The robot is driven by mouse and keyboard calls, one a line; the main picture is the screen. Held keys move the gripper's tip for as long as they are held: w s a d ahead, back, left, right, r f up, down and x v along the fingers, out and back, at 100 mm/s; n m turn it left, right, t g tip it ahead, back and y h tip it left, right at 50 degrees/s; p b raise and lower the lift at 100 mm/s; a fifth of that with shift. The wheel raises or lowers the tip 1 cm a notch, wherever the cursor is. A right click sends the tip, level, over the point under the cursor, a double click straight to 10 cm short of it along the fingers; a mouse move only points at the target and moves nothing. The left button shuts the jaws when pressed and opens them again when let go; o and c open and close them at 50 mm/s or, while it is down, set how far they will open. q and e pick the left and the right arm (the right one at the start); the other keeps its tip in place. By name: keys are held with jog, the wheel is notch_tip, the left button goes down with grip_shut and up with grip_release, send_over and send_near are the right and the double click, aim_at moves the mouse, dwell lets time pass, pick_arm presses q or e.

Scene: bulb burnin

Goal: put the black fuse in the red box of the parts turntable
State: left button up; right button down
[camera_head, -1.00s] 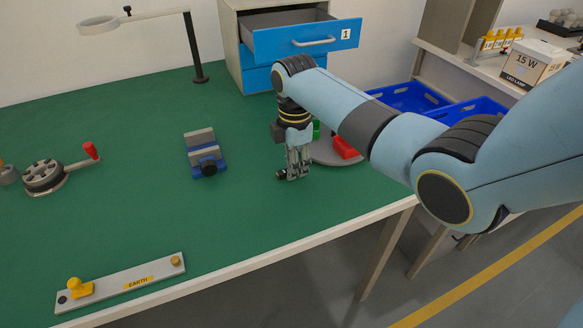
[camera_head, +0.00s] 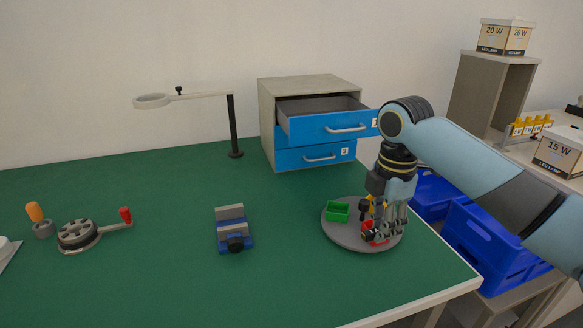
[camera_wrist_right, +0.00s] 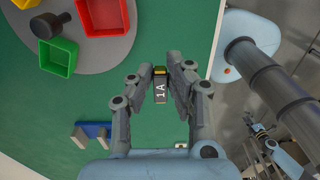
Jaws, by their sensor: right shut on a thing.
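My right gripper (camera_head: 386,236) points down at the parts turntable (camera_head: 344,235), in front of the red box (camera_head: 367,228), which its fingers partly hide. In the right wrist view, the right gripper (camera_wrist_right: 160,82) is shut on the fuse (camera_wrist_right: 160,92), a small dark piece marked 1A with a yellowish end. There the red box (camera_wrist_right: 106,18) lies up and left of the fuse, apart from it in the picture. The fuse's height over the turntable is hard to tell. My left gripper is not in view.
A green box (camera_head: 337,211) and a dark knob-like piece (camera_wrist_right: 50,25) are on the turntable. A blue vise (camera_head: 235,239) stands left on the green table (camera_head: 150,280). A drawer cabinet (camera_head: 268,120) with an open top drawer is behind. Blue crates (camera_head: 490,240) stand right of the table.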

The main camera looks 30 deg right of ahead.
notch_tip(320, 180, down, 9)
jog(key=b, duration=0.7)
jog(key=shift+s+r, duration=0.1)
jog(key=shift+r, duration=0.2)
